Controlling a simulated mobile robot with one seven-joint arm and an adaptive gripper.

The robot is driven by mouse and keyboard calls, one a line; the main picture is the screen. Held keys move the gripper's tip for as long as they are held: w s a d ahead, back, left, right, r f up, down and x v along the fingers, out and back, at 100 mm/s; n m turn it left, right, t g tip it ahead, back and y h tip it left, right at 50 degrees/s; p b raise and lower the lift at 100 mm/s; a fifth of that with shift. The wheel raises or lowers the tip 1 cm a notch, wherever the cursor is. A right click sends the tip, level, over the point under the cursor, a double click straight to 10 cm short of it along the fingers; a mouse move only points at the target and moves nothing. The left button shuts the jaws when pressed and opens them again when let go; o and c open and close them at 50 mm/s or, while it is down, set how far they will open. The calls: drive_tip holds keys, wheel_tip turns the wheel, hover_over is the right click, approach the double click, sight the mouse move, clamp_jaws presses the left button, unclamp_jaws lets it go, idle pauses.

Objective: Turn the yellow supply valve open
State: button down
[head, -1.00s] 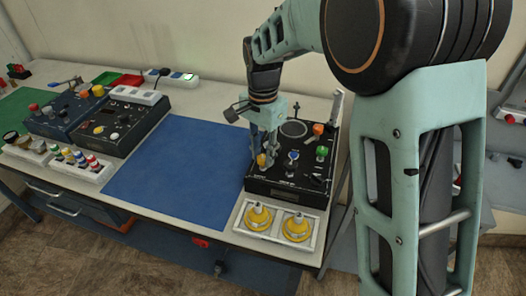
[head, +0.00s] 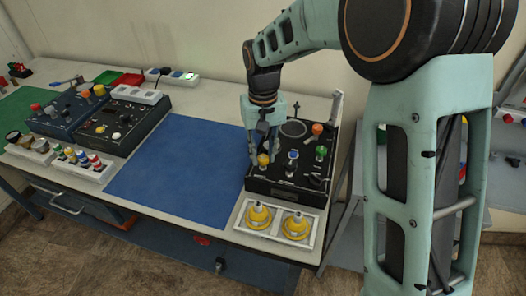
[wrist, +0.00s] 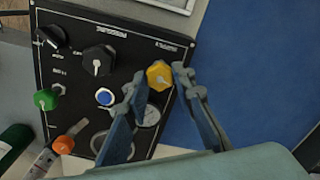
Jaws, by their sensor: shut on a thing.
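The yellow supply valve (head: 263,160) is a yellow knob at the left side of the black panel box (head: 283,191). It also shows in the wrist view (wrist: 159,75), with a pale pointer mark on its top. My gripper (head: 262,157) points down over the box from above. In the wrist view my gripper (wrist: 160,77) has one finger on each side of the yellow knob, shut on it. The far sides of the knob, where the fingers press, are partly hidden.
A white tray (head: 277,228) with two yellow domed parts stands in front. The blue mat (head: 175,170) at left is clear.

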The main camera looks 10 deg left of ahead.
sight(263, 157)
drive_tip(key=n, duration=0.4)
drive_tip(key=shift+n+p, duration=0.3)
drive_tip(key=shift+p, duration=0.1)
drive_tip(key=shift+n+p, duration=0.45)
drive_tip(key=shift+n, duration=1.55)
drive_tip(key=c, duration=1.6)
unclamp_jaws()
drive_tip(key=shift+r, duration=0.1)
wheel_tip(263, 157, up, 12)
drive_tip(key=shift+f, duration=0.1)
